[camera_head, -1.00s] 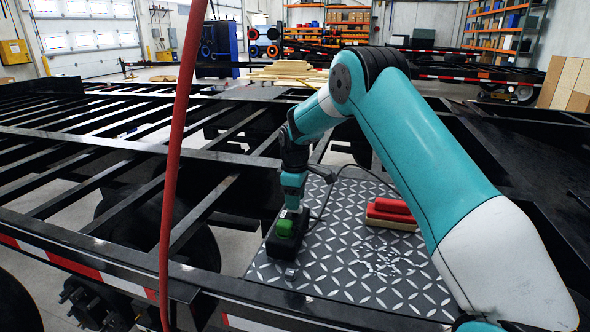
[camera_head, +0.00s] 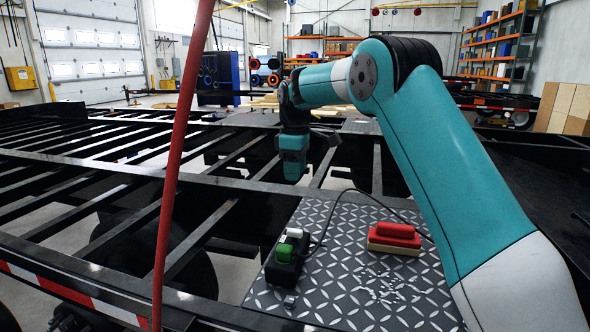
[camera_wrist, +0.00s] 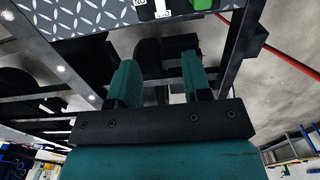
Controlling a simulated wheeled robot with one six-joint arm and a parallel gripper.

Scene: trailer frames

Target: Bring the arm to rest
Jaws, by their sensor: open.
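My teal arm arches over the trailer frame in the head view, with its end hanging down at the left of the elbow. My gripper (camera_head: 293,178) is above the open beams, behind the diamond plate and apart from it. In the wrist view my gripper (camera_wrist: 160,85) shows two teal fingers spread apart with nothing between them. A black box with a green button and a white part (camera_head: 286,256) stands on the left side of the plate. Its green part also shows at the top of the wrist view (camera_wrist: 202,4).
The diamond plate (camera_head: 350,310) carries a red-topped block (camera_head: 395,237) at the right, a cable and scattered small bits. A red hose (camera_head: 172,150) hangs in front at the left. Black trailer beams (camera_head: 90,180) with open gaps surround the plate. Shelves stand far behind.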

